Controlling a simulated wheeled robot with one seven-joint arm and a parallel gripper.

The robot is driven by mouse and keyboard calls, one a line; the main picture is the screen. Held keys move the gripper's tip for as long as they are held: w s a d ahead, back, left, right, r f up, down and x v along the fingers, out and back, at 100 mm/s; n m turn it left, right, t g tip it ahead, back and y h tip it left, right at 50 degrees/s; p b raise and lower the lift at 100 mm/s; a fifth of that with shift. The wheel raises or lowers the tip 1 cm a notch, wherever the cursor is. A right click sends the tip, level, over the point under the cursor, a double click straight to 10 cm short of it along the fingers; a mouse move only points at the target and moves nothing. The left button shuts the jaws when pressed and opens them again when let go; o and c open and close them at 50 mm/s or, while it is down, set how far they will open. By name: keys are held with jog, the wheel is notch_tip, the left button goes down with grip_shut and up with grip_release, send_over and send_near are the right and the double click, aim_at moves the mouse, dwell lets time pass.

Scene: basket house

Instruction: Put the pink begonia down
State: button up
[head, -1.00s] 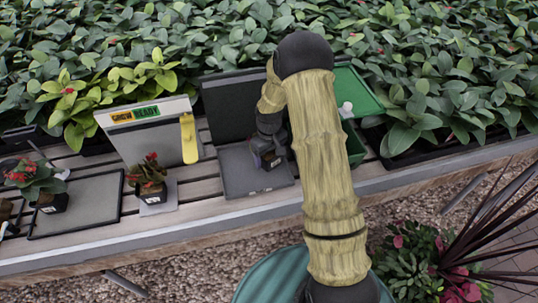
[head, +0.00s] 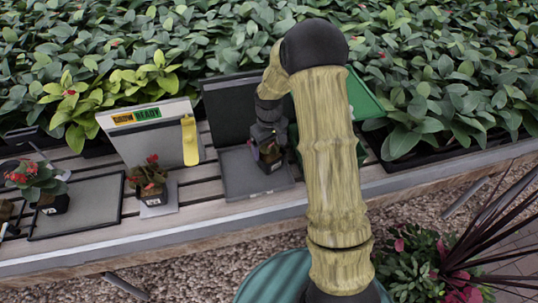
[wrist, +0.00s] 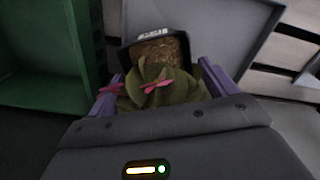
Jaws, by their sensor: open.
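The pink begonia (head: 270,157) is a small leafy plant in a dark square pot with a pale label. It stands upright on the grey tray (head: 240,180) in the head view. In the wrist view the begonia (wrist: 160,88) shows green leaves, pink flowers and brown soil in its black pot. My gripper (wrist: 160,76) is open, with one purple finger on each side of the leaves. In the head view my gripper (head: 267,132) is just behind and above the plant, and its fingers are mostly hidden.
A red-flowered pot (head: 150,184) stands left, before a "GROW READY" board (head: 150,138).

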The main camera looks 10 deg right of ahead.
aim_at(270, 155)
notch_tip(270, 155, up, 6)
jog(key=shift+f, duration=0.1)
jog(key=shift+d+f, duration=0.1)
dwell(0.7)
